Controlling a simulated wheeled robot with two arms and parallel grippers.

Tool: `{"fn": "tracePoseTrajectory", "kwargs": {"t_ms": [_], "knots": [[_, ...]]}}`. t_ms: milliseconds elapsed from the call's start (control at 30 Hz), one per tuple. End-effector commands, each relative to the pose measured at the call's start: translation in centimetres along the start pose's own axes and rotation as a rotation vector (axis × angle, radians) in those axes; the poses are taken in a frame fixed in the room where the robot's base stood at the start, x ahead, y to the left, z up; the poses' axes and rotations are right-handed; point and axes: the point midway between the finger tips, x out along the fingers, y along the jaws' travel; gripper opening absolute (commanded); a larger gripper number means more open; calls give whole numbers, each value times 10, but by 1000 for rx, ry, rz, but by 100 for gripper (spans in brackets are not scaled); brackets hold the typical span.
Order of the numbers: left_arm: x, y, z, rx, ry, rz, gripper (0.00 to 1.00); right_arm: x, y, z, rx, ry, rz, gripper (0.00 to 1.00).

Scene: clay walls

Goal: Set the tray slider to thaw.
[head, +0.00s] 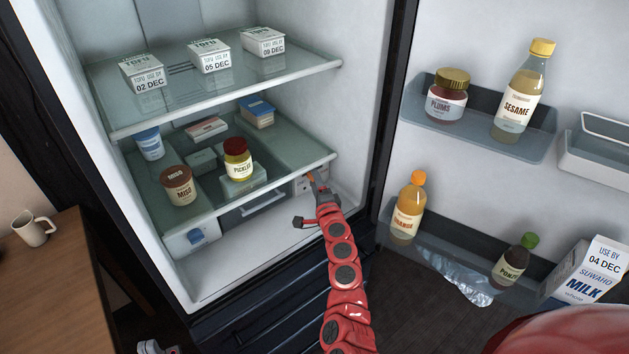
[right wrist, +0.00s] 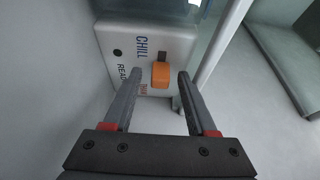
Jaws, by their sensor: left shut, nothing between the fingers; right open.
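The tray slider has an orange knob (right wrist: 161,74) on a white panel (right wrist: 172,37) in the right wrist view. CHILL is printed beside the upper part of its slot. Red lettering, partly hidden by a finger, is beside the lower part. The knob sits below a bare dark bit of slot, nearer the red lettering. My right gripper (right wrist: 158,85) is open, its fingertips on either side of the knob; contact cannot be told. In the head view my right gripper (head: 315,183) reaches the panel under the lower shelf.
The lower glass shelf (head: 270,180) is just above the panel and holds a pickles jar (head: 238,160) and a miso jar (head: 180,187). A blue knob (head: 196,236) is on the left housing. The open door holds bottles and a milk carton (head: 590,272). A wooden table (head: 60,285) is left.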

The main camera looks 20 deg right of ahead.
Motion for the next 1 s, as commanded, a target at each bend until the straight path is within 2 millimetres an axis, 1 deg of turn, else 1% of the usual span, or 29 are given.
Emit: {"fn": "tracePoseTrajectory", "kwargs": {"t_ms": [67, 167, 300, 400, 1000], "knots": [[0, 0, 0, 0, 0, 0, 0, 0, 0, 0, 0, 0, 0, 57], [0, 0, 0, 0, 0, 0, 0, 0, 0, 0, 0, 0, 0, 41], [0, 0, 0, 0, 0, 0, 0, 0, 0, 0, 0, -1, 0, 16], [0, 0, 0, 0, 0, 0, 0, 0, 0, 0, -1, -1, 0, 0], [0, 0, 0, 0, 0, 0, 0, 0, 1, 1, -1, -1, 1, 0]]}}
